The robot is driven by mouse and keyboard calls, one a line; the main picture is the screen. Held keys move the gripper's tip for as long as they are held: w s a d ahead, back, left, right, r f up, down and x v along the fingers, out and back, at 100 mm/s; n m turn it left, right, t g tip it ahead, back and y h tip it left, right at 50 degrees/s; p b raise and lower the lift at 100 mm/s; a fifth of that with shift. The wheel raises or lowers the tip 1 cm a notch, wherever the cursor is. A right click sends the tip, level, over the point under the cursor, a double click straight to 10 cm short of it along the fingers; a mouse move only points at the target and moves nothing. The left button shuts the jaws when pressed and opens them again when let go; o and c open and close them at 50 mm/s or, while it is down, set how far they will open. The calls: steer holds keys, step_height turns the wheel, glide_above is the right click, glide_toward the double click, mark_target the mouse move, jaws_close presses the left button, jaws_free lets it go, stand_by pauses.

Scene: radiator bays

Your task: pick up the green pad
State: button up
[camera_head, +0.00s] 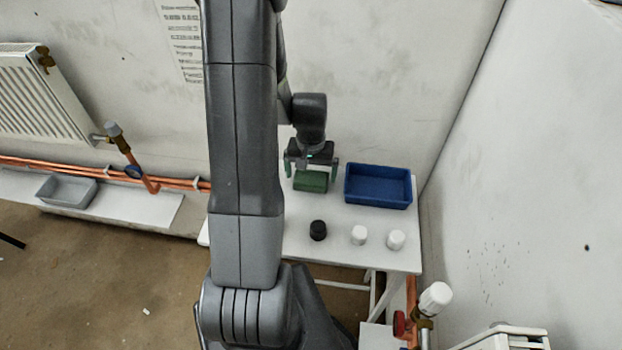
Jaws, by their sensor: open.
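The green pad (310,182) is a small dark green block on the white table, toward its back, left of the blue bin. My gripper (312,172) is open above it, with one finger at each side of the pad. The fingers appear to straddle the pad; I cannot tell whether they touch it. My arm hides the left part of the table.
A blue bin (378,186) stands right of the pad. A black cap (318,230) and two white caps (358,235) (396,239) stand along the table's front (340,255). A wall closes the right side. A radiator (40,95), copper pipes and a grey tray (66,191) are at left.

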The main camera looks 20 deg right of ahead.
mark_target(311, 177)
steer(key=shift+f, duration=0.95)
steer(key=c, duration=0.8)
steer(key=shift+r, duration=0.1)
step_height(311, 177, up, 10)
steer(key=shift+b, duration=0.3)
